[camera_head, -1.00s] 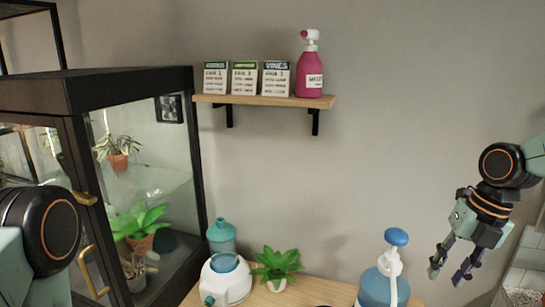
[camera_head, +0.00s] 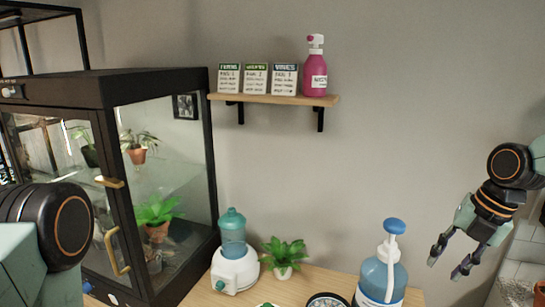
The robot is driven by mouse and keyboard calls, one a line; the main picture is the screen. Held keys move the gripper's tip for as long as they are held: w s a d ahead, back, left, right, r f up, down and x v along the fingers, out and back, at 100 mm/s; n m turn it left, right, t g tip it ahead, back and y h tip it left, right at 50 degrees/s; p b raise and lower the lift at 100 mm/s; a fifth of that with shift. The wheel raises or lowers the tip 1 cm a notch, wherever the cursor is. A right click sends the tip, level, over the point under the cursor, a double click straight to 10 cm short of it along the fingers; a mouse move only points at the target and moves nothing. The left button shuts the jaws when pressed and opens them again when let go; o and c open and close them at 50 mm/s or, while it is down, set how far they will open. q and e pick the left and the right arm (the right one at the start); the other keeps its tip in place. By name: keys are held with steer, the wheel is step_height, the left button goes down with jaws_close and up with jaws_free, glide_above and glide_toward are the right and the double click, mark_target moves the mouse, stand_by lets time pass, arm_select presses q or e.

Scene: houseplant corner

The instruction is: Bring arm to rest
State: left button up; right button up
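My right gripper (camera_head: 449,262) hangs at the right side of the head view, fingers pointing down and left. Its two fingers are apart with nothing between them. It is in the air, to the right of the blue pump bottle (camera_head: 381,276) in the picture. My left arm (camera_head: 50,240) shows only as a dark round joint and a pale green link at the lower left; its gripper is out of view.
A black glass cabinet (camera_head: 106,88) with plants inside stands at the left. A wooden shelf (camera_head: 275,100) holds cards and a pink bottle (camera_head: 315,70). On the wooden table (camera_head: 318,279) stand a white-and-teal device (camera_head: 234,268) and a potted plant (camera_head: 284,257).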

steer(key=w+a+m+t+y, duration=0.1)
steer(key=w+a+m+t, duration=0.2)
steer(key=w+m, duration=0.3)
steer(key=s+a+f+m+t+b, duration=0.15)
steer(key=a+f+m+b, duration=0.25)
steer(key=a+f+m, duration=0.65)
steer(key=s+d+f+m+h+b, duration=0.1)
steer(key=s+f+m+b, duration=0.3)
steer(key=f, duration=0.4)
steer(key=s+f+m+b, duration=0.2)
steer(key=s+f+m, duration=0.2)
steer(key=f+m, duration=0.3)
arm_select(q)
step_height(320, 180, down, 19)
steer(key=b, duration=0.9)
steer(key=shift+w, duration=0.4)
arm_select(e)
steer(key=s+a+f+g+h, duration=0.2)
steer(key=s+f+g, duration=0.4)
steer(key=s+f, duration=1.6)
steer(key=s, duration=0.3)
steer(key=shift+s+m, duration=0.15)
steer(key=shift+m, duration=0.2)
